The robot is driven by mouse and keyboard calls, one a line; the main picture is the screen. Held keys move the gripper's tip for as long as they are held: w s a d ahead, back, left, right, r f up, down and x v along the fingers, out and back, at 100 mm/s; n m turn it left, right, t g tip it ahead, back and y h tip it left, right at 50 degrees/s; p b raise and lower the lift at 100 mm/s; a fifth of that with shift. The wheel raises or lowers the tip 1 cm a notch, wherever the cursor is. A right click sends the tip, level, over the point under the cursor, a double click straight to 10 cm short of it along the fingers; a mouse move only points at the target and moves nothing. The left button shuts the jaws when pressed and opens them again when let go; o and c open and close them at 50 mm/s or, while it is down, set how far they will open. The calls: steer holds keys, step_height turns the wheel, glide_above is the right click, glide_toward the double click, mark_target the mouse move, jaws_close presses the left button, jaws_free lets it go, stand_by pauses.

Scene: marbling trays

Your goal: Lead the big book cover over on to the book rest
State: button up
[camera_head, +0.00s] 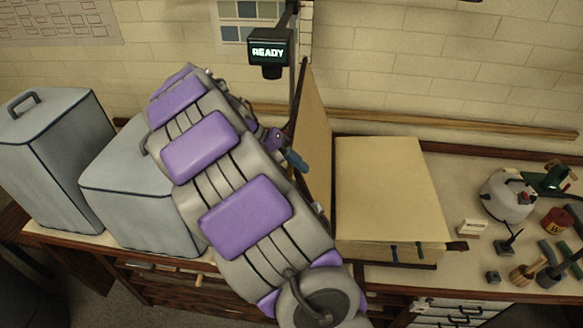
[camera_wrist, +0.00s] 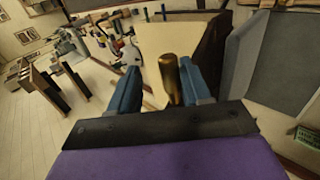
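The big book (camera_head: 385,190) lies on the counter with its cream page block face up. Its cover (camera_head: 314,140) stands nearly upright at the left side of the block, tan face towards the pages. My gripper (camera_head: 297,161) is at the left of the cover, its blue fingertip close to the cover's edge; I cannot tell whether it touches. In the wrist view my gripper's (camera_wrist: 156,75) blue fingers stand apart, with a brass-coloured cylinder (camera_wrist: 171,80) between them. I cannot make out the book rest; my arm hides the counter left of the book.
Two grey covered boxes (camera_head: 52,150) (camera_head: 135,195) stand at the left. A READY display (camera_head: 270,52) hangs on a post behind the cover. A kettle (camera_head: 508,196), a red tin (camera_head: 556,221) and several small tools crowd the counter at the right.

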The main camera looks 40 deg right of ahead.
steer(key=shift+d, duration=0.15)
steer(key=shift+w+d+r, duration=0.15)
steer(key=shift+d, duration=0.1)
steer(key=shift+w+a+r, duration=0.2)
steer(key=shift+w+r, duration=0.3)
steer(key=a+p+v, duration=0.1)
steer(key=p+v, duration=0.9)
steer(key=v, duration=0.5)
stand_by(1.8)
steer(key=shift+w+a+r+p, duration=0.1)
steer(key=shift+a+p, duration=0.1)
steer(key=shift+p, duration=0.2)
stand_by(0.3)
